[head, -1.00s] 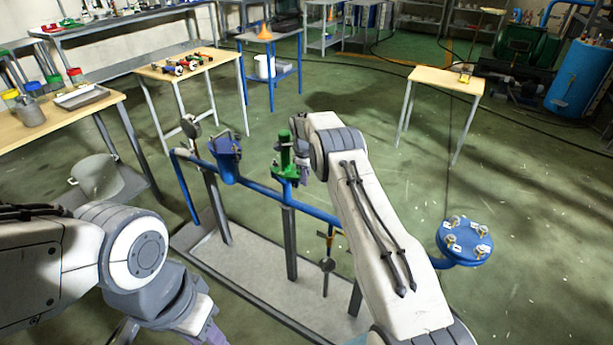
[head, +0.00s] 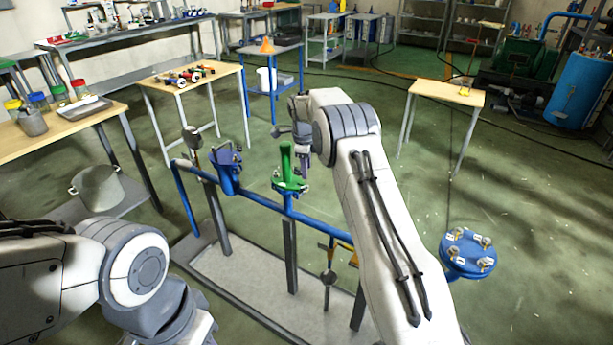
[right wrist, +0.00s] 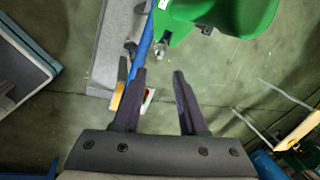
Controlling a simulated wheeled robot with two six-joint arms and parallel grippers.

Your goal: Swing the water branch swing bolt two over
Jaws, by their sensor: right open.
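The pipe rig carries a green fitting (head: 289,182) with an upright green part at its middle and a blue-purple fitting (head: 228,172) to the left; I cannot tell from markings which is the water branch. My right gripper (head: 304,168) is just right of the green fitting, partly hidden by its own arm. In the right wrist view its fingers (right wrist: 159,75) are apart with nothing between them. My left gripper is out of view.
The blue pipe (head: 258,194) runs across the rig on grey posts. A round blue flange (head: 467,255) with several metal bolts stands right. A small wooden table (head: 440,94) stands behind. A table with valve parts (head: 185,88) stands back left.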

